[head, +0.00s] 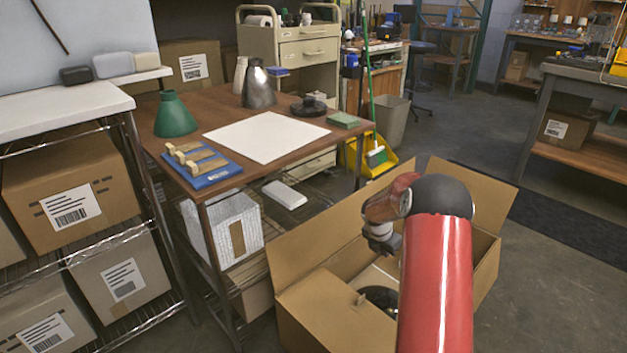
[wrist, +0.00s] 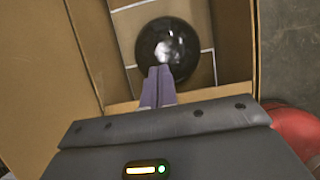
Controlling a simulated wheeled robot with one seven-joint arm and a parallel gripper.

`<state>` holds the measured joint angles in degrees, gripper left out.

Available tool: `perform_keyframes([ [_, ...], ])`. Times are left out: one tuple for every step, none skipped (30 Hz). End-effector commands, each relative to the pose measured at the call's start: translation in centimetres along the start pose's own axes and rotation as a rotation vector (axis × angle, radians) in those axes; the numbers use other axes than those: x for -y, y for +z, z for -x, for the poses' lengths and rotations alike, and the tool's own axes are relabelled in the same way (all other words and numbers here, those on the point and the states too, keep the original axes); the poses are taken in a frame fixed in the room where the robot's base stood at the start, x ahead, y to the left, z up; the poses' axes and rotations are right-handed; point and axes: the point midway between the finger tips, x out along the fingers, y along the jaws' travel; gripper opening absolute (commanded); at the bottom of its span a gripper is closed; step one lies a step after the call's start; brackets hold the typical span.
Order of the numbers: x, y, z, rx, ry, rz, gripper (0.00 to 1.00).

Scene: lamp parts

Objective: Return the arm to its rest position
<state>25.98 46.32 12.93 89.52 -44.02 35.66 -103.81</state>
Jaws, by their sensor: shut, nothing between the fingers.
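My arm shows in the head view as a red link with a dark joint, reaching over an open cardboard box (head: 335,317). My gripper (wrist: 160,72) shows in the wrist view with its two purple fingers together and nothing between them. It points down into the box, whose wall (wrist: 85,45) shows at the left. A glossy black round part (wrist: 168,50) lies inside the box just beyond the fingertips in the picture. Part of this black part (head: 380,296) also shows in the head view, partly hidden by my arm. The gripper's fingers are hidden in the head view.
A brown table (head: 150,128) left of the box holds a white sheet (head: 266,137), a green cone shade (head: 175,115), a metal shade (head: 258,88) and a blue rack (head: 205,170). A wire shelf with cartons (head: 70,205) stands at the left. Open floor (head: 560,270) lies right of the box.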

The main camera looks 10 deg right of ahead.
Motion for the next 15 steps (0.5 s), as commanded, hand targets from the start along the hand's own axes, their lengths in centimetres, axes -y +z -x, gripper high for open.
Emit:
perform_keyframes([
  [0.0, 0.0, 0.3, 0.002, 0.001, -0.006, 0.00],
  [-0.1, 0.1, 0.8, 0.004, 0.003, -0.015, 0.00],
  [-0.1, 0.1, 1.6, 0.008, 0.005, -0.037, 0.00],
  [-0.1, 0.0, 2.5, 0.011, 0.007, -0.060, 0.00],
  [-0.2, -0.1, 3.5, 0.014, 0.010, -0.091, 0.00],
  [-0.2, -0.2, 5.3, 0.020, 0.015, -0.140, 0.00],
  [-0.1, -0.3, 6.8, 0.023, 0.019, -0.187, 0.00],
  [0.0, -0.6, 8.5, 0.028, 0.025, -0.238, 0.00],
  [0.3, -1.0, 10.8, 0.031, 0.033, -0.312, 0.00],
  [0.5, -1.4, 12.5, 0.032, 0.040, -0.372, 0.00],
  [0.8, -1.8, 14.2, 0.033, 0.047, -0.432, 0.00],
  [1.3, -2.5, 16.4, 0.032, 0.057, -0.513, 0.00],
  [1.7, -3.0, 17.9, 0.029, 0.064, -0.573, 0.00],
  [2.1, -3.6, 19.4, 0.026, 0.072, -0.634, 0.00],
  [2.7, -4.4, 21.4, 0.020, 0.084, -0.715, 0.00],
])
